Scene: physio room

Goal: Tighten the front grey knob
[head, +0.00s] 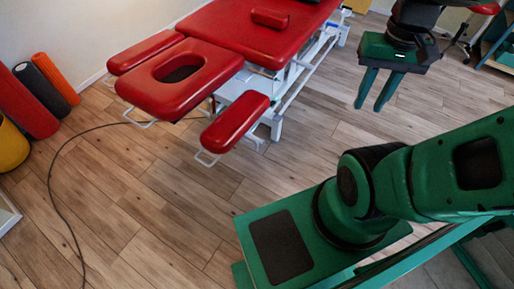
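A red treatment table (230,40) on a white frame stands at the top middle. Its head section (200,92) has an oval face hole, with one arm pad (146,51) on the left and another arm pad (236,122) lower right. I cannot make out a grey knob; the underside of the head section is mostly hidden by the cushions. My gripper (371,106) is at the upper right, fingers pointing down, well apart from the table. Its two fingers are spread with nothing between them.
A dark cable (60,205) lies across the wooden floor (165,190). Red, black and orange rolls (55,77) and a yellow object (10,145) stand along the left wall. Shelving (497,40) is at the far right. Open floor lies right of the table.

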